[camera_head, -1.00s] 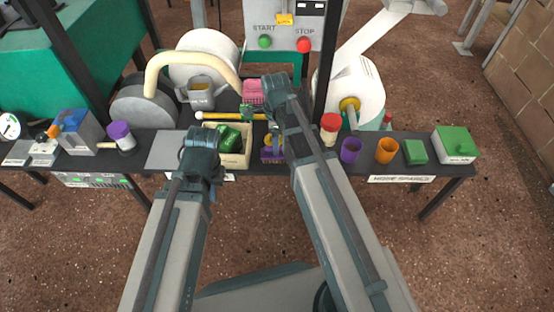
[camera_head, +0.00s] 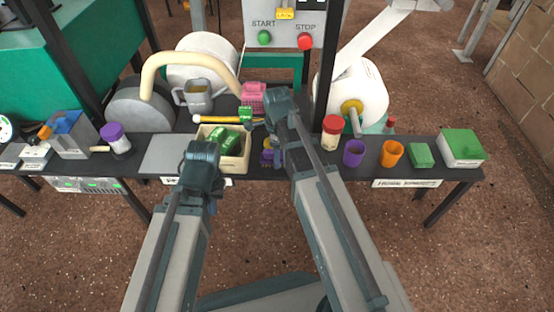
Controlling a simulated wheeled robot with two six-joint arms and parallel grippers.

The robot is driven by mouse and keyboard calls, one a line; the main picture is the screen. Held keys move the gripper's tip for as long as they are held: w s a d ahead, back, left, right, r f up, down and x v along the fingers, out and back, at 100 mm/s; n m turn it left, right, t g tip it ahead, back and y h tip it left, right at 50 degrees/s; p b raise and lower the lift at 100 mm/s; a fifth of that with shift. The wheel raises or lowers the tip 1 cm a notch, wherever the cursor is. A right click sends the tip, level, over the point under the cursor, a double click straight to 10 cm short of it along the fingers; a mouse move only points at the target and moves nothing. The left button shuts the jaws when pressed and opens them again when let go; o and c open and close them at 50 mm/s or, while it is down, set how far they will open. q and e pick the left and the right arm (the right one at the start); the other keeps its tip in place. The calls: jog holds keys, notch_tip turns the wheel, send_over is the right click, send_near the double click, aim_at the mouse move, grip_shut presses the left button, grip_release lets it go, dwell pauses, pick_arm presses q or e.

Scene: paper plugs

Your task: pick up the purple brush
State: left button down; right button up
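A small purple item (camera_head: 267,156) with a bit of yellow above it sits on the dark table just right of the cream box; it may be the purple brush, but it is partly hidden by my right arm. My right gripper (camera_head: 258,122) is above the table behind this item, mostly hidden by its wrist, so its fingers are unclear. My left gripper (camera_head: 207,178) is low in front of the cream box, its fingers hidden by its own wrist. A purple-topped white item (camera_head: 115,137) lies at the left, beside a wooden handle.
The cream box (camera_head: 236,163) holds green items. A pink item (camera_head: 253,95), a grey watering can (camera_head: 194,96) and a yellow rod (camera_head: 215,119) are behind. A red-lidded jar (camera_head: 331,133), purple cup (camera_head: 353,153) and orange cup (camera_head: 391,153) stand to the right.

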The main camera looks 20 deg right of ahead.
grip_shut()
jog(key=shift+r, duration=0.1)
notch_tip(320, 180, up, 10)
jog(key=p, duration=1)
jog(key=shift+c, duration=1.4)
grip_release()
jog(key=c, duration=0.5)
